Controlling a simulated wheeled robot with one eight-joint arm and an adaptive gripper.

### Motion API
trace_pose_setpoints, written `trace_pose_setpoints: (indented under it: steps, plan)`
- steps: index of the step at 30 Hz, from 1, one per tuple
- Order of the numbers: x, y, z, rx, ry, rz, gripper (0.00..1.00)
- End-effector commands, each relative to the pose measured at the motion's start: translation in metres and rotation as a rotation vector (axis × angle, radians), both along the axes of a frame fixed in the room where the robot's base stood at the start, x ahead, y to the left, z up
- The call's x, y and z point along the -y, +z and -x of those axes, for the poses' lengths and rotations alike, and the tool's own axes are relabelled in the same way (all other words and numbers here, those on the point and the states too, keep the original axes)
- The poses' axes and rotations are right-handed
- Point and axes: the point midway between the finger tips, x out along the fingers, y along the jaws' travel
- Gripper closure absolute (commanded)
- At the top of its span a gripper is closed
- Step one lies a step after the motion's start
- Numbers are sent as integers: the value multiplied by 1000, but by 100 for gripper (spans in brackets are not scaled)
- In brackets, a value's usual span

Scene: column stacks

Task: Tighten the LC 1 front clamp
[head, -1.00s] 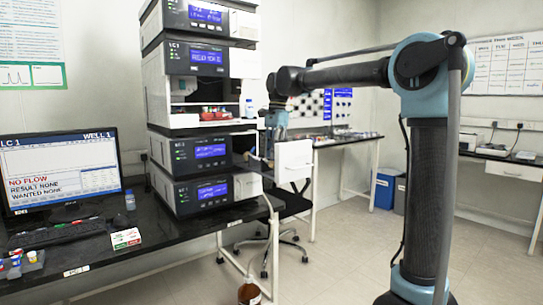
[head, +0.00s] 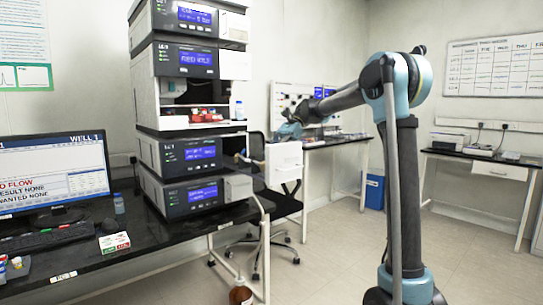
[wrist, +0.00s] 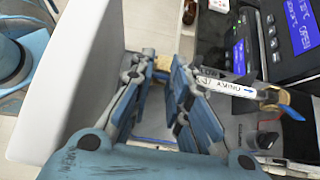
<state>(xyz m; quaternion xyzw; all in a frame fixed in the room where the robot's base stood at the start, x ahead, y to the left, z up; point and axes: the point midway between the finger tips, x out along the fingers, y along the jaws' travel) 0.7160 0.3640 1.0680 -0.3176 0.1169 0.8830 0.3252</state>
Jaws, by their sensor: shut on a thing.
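The LC 1 stack (head: 143,95) stands on the black bench, with lit blue displays. A white door panel (head: 283,164) stands open at its right side and also fills the left of the wrist view (wrist: 70,85). My gripper (wrist: 163,72) is shut on a small tan piece (wrist: 162,66), apparently the front clamp; its fingertips partly hide it. A white column labelled AMINO (wrist: 228,86) lies just right of the fingers, with a brass end and a blue tip. In the head view my gripper (head: 288,131) is behind the door panel, its tips hidden.
A small bottle (head: 118,204) and a card (head: 114,242) are on the bench (head: 160,240). A brown bottle (head: 241,295) is below.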

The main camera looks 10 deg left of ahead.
Motion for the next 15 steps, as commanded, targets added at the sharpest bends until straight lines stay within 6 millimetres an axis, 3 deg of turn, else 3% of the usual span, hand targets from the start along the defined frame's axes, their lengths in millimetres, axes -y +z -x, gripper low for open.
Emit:
trace_pose_setpoints:
  steps: [15]
  plan:
    - [2,-2,-2,-39,-2,-32,100]
